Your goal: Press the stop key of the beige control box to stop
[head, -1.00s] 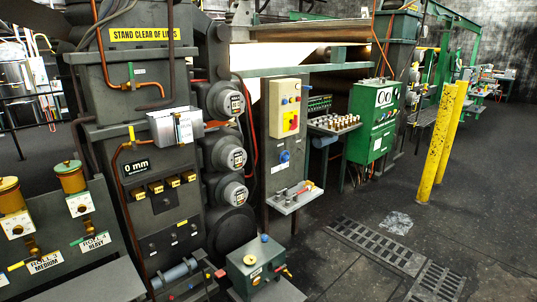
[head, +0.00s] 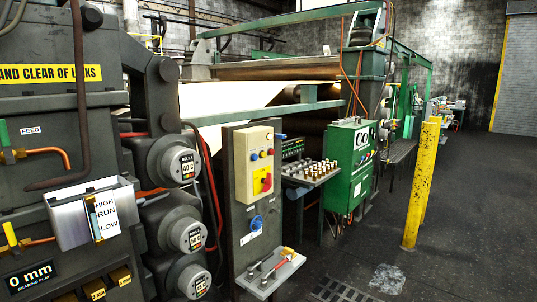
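The beige control box (head: 252,165) is mounted near the top of a grey upright panel (head: 241,259), right of the picture's middle-left. Its front has a yellow plate with a red control (head: 266,183) low down, and small blue and red buttons above it. Which of these is the stop key is too small to read. My gripper and arm do not show in the head view.
A small shelf (head: 270,273) with tools juts out below the box. To the right are a bench with several knobs (head: 311,172), a green cabinet (head: 350,168) and yellow posts (head: 420,185). Grey rollers and a lever housing (head: 92,212) stand left. Dark floor lies open at right.

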